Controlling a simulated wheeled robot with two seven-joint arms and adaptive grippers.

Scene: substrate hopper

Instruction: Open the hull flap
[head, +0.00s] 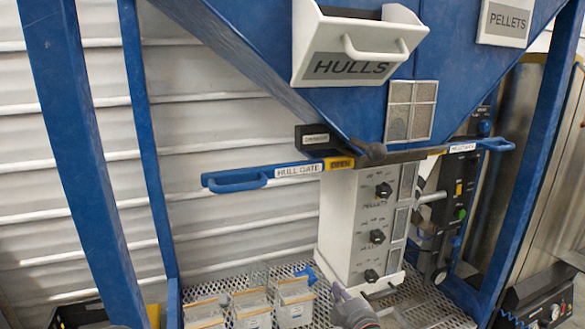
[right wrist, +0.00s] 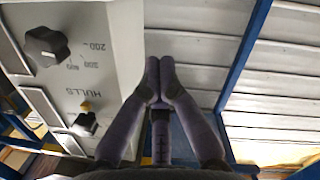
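The hull flap (head: 352,50) is a white front labelled HULLS on the blue hopper at the top of the head view. It leans out from the hopper, with side walls showing and a dark gap behind its top edge. Its white bar handle (head: 375,49) has nothing on it. My right gripper (head: 340,292) is low in the head view, well below the flap and in front of the white dial column. In the right wrist view its fingertips (right wrist: 160,78) meet with nothing seen between them. My left gripper is not in view.
Blue posts (head: 75,150) stand at the sides.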

